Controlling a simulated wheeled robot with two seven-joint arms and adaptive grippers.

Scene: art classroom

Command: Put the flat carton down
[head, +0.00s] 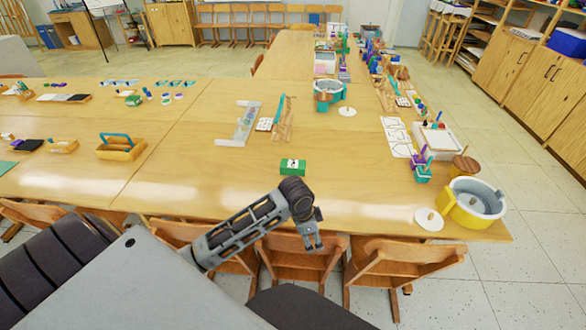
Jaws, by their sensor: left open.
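A small flat green carton (293,167) with a white label on top lies on the wooden table (215,190), a little in from its near edge. My left gripper (314,246) is open and empty. It hangs past the table's near edge, over the chairs, below and slightly right of the carton in the picture, and apart from it. My right gripper is not in the head view.
A yellow pot (467,212) and a white round lid (428,219) are at the table's right end. A yellow basket (121,148) stands to the left. Wooden chairs (381,264) line the near edge. Table around the carton is clear.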

